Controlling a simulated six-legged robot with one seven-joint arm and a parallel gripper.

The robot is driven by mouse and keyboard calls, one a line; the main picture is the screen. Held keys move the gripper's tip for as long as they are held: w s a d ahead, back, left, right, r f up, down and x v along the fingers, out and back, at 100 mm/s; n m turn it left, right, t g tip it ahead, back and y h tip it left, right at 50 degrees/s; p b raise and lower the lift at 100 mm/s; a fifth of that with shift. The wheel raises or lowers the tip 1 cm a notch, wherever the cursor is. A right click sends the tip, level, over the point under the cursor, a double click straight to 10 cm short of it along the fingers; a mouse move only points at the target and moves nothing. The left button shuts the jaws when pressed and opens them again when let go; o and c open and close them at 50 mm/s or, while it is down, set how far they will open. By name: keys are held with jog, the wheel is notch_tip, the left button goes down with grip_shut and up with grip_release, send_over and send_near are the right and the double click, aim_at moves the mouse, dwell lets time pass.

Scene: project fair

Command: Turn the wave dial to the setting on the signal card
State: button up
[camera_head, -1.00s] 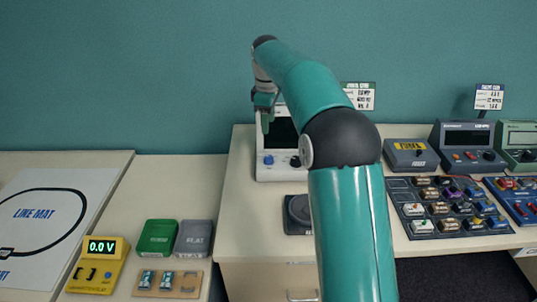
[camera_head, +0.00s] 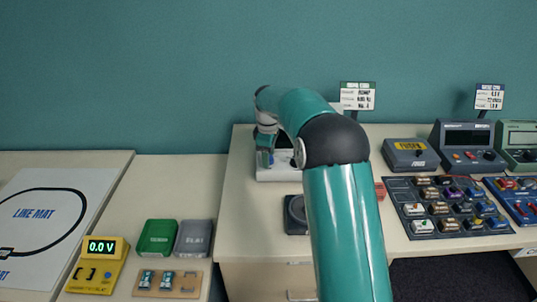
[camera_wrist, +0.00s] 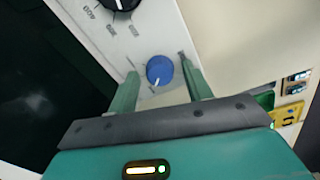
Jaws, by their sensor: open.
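The white signal unit (camera_head: 270,177) stands on the bench against the wall; my arm hides most of it. In the wrist view its panel (camera_wrist: 160,30) carries a black dial (camera_wrist: 120,4), cut by the top edge with printed marks around it, and a smaller blue knob (camera_wrist: 160,70) with a white pointer line. I cannot tell from the print which is the wave dial. My gripper (camera_wrist: 160,67) is open, one finger on each side of the blue knob, with visible gaps. In the head view my gripper (camera_head: 265,157) is at the unit's front. A green-topped card (camera_head: 357,98) stands behind; its text is too small to read.
A dark box (camera_head: 298,214) lies in front of the unit. To the right are a grey box (camera_head: 411,154), a tray of small parts (camera_head: 436,196) and another card (camera_head: 489,97). A yellow meter (camera_head: 98,265) is at lower left.

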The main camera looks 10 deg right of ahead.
jog(key=c, duration=1)
jog(key=shift+m, duration=0.4)
jog(key=m, duration=1.1)
jog(key=shift+w+m+g, duration=0.1)
jog(key=shift+m+g, duration=0.2)
jog(key=shift+m, duration=1.8)
